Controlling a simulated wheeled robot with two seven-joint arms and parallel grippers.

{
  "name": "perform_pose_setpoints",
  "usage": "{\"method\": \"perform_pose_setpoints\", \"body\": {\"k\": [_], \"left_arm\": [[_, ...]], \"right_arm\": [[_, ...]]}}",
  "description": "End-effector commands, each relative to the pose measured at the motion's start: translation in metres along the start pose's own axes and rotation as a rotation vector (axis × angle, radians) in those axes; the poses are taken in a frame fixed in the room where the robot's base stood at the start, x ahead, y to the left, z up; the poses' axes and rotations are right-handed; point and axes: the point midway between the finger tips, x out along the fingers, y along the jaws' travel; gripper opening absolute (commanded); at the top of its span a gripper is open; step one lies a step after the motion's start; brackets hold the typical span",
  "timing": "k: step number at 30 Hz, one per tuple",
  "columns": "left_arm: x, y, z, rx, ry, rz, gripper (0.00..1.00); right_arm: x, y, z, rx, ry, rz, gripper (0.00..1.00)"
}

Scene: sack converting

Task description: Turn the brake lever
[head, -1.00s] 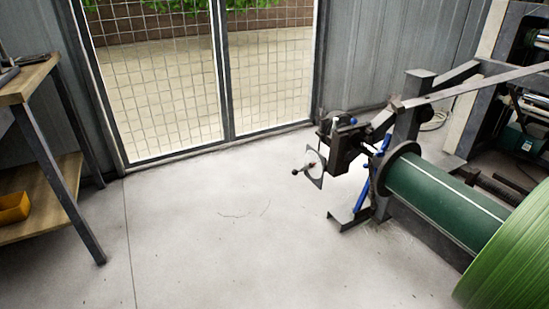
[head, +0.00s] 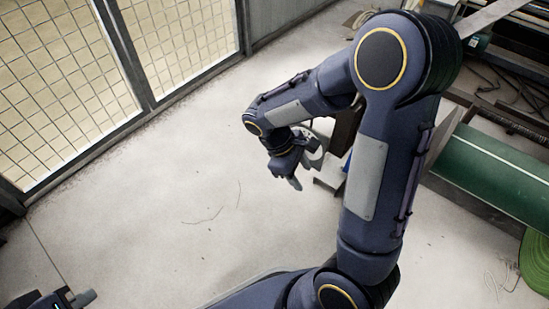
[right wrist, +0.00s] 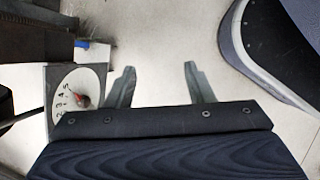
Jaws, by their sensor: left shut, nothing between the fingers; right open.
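The brake's white numbered dial (right wrist: 76,97) sits on a grey plate at the left of the right wrist view, with a small red and grey piece at its centre. In the head view the dial (head: 314,152) is partly hidden behind my right wrist. I cannot clearly make out the lever's handle. My right gripper (right wrist: 157,82) is open and empty, its fingers beside the dial and apart from it. In the head view my right gripper (head: 293,181) points down. My left gripper (head: 80,298) is shut and empty at the bottom left corner.
A green roller (head: 490,170) and a green roll (head: 536,258) stand at the right. My right arm hides much of the machine. A mesh door (head: 60,85) is at the back left. The pale floor (head: 180,210) between is clear.

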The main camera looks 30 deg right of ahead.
Motion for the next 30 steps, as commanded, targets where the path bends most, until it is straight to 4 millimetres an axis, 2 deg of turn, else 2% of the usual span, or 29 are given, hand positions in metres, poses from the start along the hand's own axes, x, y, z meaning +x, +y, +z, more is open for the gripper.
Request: {"method": "perform_pose_setpoints", "body": {"k": [3,9,13,18,21,25,30], "left_arm": [[-0.002,0.001,-0.001,0.0,0.0,0.0,0.0],[-0.005,0.002,-0.002,0.0,0.0,0.0,0.0],[-0.006,0.003,-0.003,0.0,0.0,0.0,0.0],[-0.008,0.004,-0.004,0.0,0.0,0.0,0.0],[-0.008,0.004,-0.004,0.0,0.0,0.0,0.0],[-0.008,0.004,-0.004,0.0,0.0,0.0,0.0],[-0.002,0.001,-0.001,0.0,0.0,0.0,0.0]], "right_arm": [[0.023,0.018,-0.031,-0.185,-0.207,0.152,0.48],[0.054,0.042,-0.088,-0.487,-0.525,0.447,0.48],[0.07,0.047,-0.129,-0.675,-0.713,0.656,0.48],[0.087,0.04,-0.174,-0.863,-0.887,0.883,0.48],[0.093,0.035,-0.19,-0.928,-0.947,0.969,0.48],[0.099,0.033,-0.2,-0.968,-0.981,1.021,0.48],[0.105,0.051,-0.198,-0.971,-0.987,1.026,0.48]]}}
